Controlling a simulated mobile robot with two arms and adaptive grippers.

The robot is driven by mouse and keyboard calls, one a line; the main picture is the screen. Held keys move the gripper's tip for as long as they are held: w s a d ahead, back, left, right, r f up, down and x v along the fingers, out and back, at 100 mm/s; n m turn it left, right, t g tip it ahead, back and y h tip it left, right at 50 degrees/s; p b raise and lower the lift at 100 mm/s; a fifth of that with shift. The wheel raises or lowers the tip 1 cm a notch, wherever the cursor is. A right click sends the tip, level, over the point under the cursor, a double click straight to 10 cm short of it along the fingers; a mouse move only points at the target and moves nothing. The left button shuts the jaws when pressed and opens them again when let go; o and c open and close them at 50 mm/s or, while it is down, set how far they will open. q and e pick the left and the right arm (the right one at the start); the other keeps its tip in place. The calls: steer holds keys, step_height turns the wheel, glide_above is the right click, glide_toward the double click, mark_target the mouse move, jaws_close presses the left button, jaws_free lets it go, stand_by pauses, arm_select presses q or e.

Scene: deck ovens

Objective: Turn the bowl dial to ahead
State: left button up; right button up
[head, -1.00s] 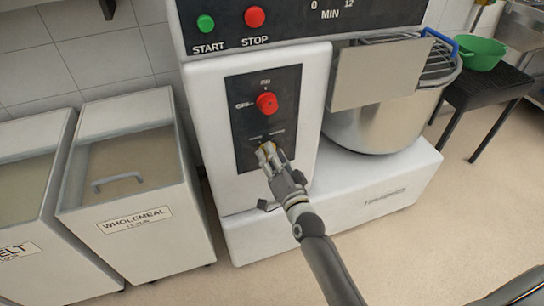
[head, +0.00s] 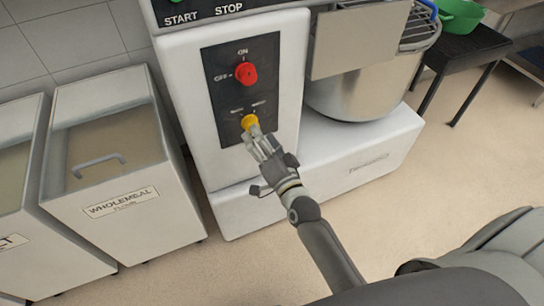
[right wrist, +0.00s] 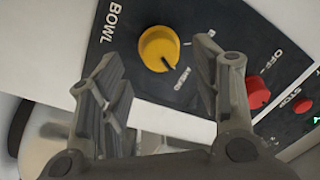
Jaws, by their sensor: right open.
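The yellow bowl dial (head: 249,121) sits low on the dark control panel of the white mixer. In the right wrist view the dial (right wrist: 158,48) lies beyond the gap between my fingers, beside the word BOWL. A dark mark on its lower right edge faces the side where the AHEAD label is; I cannot tell whether it lines up exactly. My right gripper (head: 258,143) is open, just in front of and below the dial. In the right wrist view its two fingers (right wrist: 160,75) stand apart with nothing between them. My left gripper is out of view.
A red off/on dial (head: 246,73) is above the yellow one. The steel bowl (head: 355,92) and a grey guard plate (head: 360,42) stand to the right. Flour bins (head: 122,160) are at the left. The floor in front is clear.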

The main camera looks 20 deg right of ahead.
steer(key=s, duration=0.7)
steer(key=shift+s+d+f, duration=0.2)
steer(key=shift+s+d, duration=0.05)
steer(key=shift+s, duration=0.1)
steer(key=shift+f, duration=0.1)
